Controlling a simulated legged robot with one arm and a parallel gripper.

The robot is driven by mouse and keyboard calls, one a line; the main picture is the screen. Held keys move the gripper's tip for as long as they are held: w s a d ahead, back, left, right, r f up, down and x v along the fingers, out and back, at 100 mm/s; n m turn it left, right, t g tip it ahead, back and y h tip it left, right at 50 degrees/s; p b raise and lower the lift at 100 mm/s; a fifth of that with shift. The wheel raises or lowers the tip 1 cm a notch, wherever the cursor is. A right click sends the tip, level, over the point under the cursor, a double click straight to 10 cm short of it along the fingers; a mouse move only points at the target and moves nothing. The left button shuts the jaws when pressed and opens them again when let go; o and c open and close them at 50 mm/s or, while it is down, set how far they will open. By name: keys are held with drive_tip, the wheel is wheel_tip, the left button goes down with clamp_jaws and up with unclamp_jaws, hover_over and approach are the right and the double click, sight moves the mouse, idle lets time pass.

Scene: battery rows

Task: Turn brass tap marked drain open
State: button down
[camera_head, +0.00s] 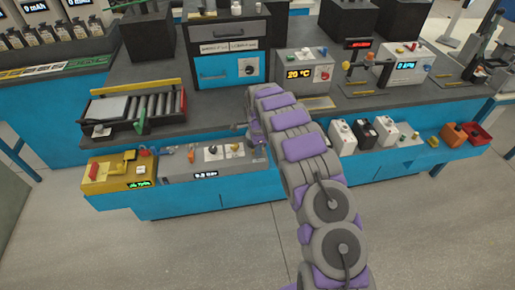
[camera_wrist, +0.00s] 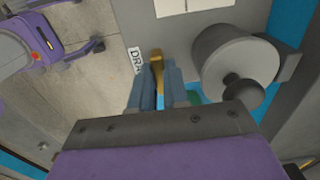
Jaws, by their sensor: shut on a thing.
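The brass tap (camera_wrist: 156,56) is a narrow brass lever between my gripper's fingers in the wrist view. A white label (camera_wrist: 135,60) reading "DRA", with the rest hidden, is just left of it. My gripper (camera_wrist: 161,76) is shut on the tap; its blue-grey fingers cover most of the tap, so how far it is turned cannot be told. In the head view my arm reaches down to the right end of a grey panel box (camera_head: 185,176) with a small lit display; the tap is not clear there.
A grey cylinder (camera_wrist: 218,52) with a dark round knob (camera_wrist: 243,91) stands close right of my fingers. A yellow unit (camera_head: 119,172) is left of the panel box. White and black canisters (camera_head: 365,134) stand to its right. The floor in front is clear.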

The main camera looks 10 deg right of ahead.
drive_tip(key=shift+r+n+p, duration=0.15)
drive_tip(key=shift+n+p, duration=0.15)
drive_tip(key=shift+p, duration=0.05)
drive_tip(key=n+p, duration=0.2)
drive_tip(key=p, duration=0.1)
drive_tip(key=shift+r+n, duration=0.15)
drive_tip(key=shift+n, duration=0.25)
drive_tip(key=n+p, duration=0.4)
drive_tip(key=n, duration=0.1)
drive_tip(key=shift+w, duration=0.1)
drive_tip(key=n+p, duration=0.2)
drive_tip(key=n, duration=0.3)
drive_tip(key=shift+w+n+p, duration=0.15)
drive_tip(key=shift+n+p, duration=1)
drive_tip(key=shift+n, duration=1.05)
drive_tip(key=c, duration=1.1)
unclamp_jaws()
drive_tip(key=shift+f, duration=0.25)
